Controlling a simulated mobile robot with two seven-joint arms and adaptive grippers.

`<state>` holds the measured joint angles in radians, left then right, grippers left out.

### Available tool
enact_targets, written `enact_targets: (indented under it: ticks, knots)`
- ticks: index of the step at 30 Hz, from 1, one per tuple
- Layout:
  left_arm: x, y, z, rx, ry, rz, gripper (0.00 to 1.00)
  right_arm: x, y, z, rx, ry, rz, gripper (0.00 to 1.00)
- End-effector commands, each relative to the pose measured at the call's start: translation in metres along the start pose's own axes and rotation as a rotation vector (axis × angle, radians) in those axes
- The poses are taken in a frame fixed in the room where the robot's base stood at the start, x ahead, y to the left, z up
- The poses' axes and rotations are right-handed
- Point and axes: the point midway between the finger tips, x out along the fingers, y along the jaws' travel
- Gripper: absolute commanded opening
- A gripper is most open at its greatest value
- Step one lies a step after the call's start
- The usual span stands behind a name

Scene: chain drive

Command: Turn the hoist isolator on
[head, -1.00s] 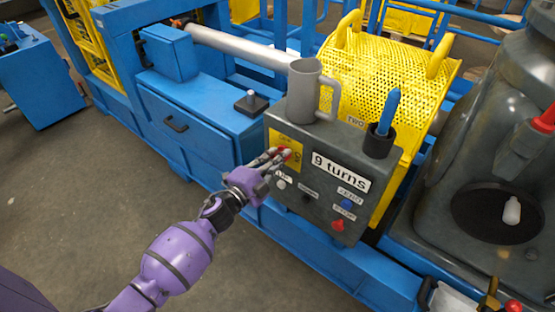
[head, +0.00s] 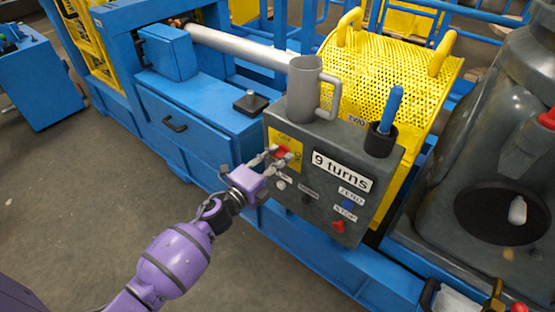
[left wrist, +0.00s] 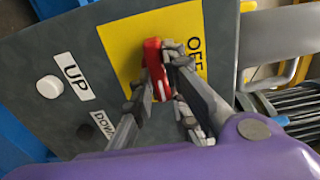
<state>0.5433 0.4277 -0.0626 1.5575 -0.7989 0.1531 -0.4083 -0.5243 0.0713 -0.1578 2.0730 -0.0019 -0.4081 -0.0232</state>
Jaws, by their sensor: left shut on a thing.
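The hoist isolator is a red handle (head: 283,151) on a yellow plate (head: 273,137), at the upper left of the grey control box (head: 318,220). In the left wrist view the red handle (left wrist: 153,64) stands nearly upright in the picture, beside the word OFF on the yellow plate (left wrist: 117,42). My left gripper (head: 272,157) reaches in from the left and is shut on the red handle. In the left wrist view its fingers (left wrist: 160,72) lie on either side of the handle and hide part of it. My right gripper is not in view.
The box carries a white UP button (left wrist: 48,87), a blue button (head: 346,201), a red STOP button (head: 338,226) and a "9 turns" display (head: 341,172). A grey mug (head: 303,92) and a black cup (head: 380,140) with a blue tool stand on top.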

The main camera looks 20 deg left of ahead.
Motion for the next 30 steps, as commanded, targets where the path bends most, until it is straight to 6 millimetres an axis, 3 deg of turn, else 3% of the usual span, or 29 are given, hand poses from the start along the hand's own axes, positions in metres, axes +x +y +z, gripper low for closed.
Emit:
enact_targets:
  ticks: [8,9,12,23,30]
  knots:
    - [0.000,0.001,0.000,0.005,0.000,0.002,0.00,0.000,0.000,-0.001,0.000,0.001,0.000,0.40]
    - [0.000,0.001,0.000,0.005,0.000,0.002,0.19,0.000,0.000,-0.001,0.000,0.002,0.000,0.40]
    - [0.000,0.001,0.000,0.004,0.000,0.002,0.32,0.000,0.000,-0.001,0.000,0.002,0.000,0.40]
    - [-0.003,0.001,0.000,0.002,0.000,0.001,0.33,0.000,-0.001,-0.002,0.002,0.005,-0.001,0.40]
    - [-0.042,0.002,0.000,0.003,0.000,0.005,0.33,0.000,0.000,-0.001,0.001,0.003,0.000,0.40]
